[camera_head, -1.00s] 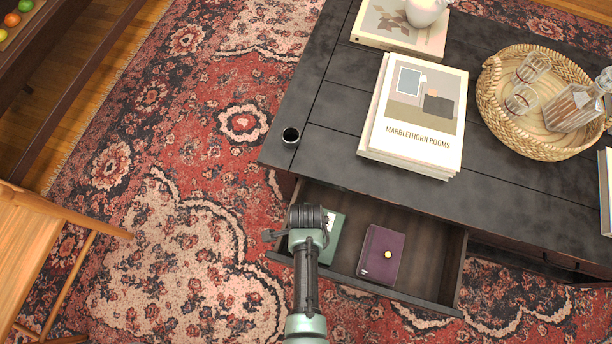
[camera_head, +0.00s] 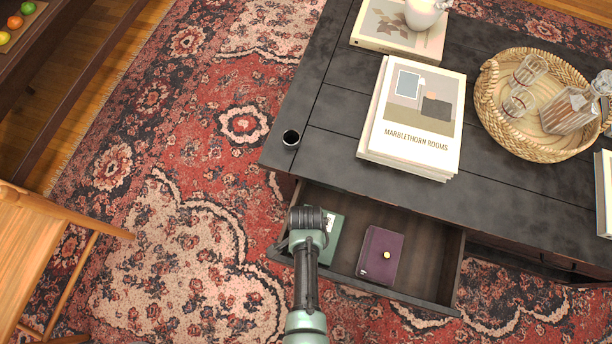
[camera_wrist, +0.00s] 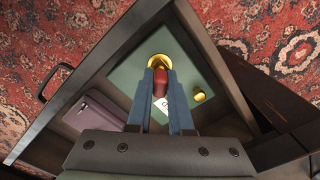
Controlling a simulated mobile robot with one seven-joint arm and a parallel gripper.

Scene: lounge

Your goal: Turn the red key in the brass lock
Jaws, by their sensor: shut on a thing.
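The red key (camera_wrist: 158,82) stands in the brass lock (camera_wrist: 160,61) on a green box (camera_wrist: 188,58) inside the open drawer. My gripper (camera_wrist: 161,74) is shut on the red key, with a blue finger on either side of it. The head view shows a strip of the green box (camera_head: 333,228), while my arm covers the key and lock there. A small white tag with dark marks lies by the fingers in the wrist view and is partly hidden.
A small brass knob (camera_wrist: 199,95) sits on the green box. The black table (camera_head: 350,150) above carries books (camera_head: 405,150) and a woven tray (camera_head: 490,110). A wooden chair (camera_head: 40,240) stands left.

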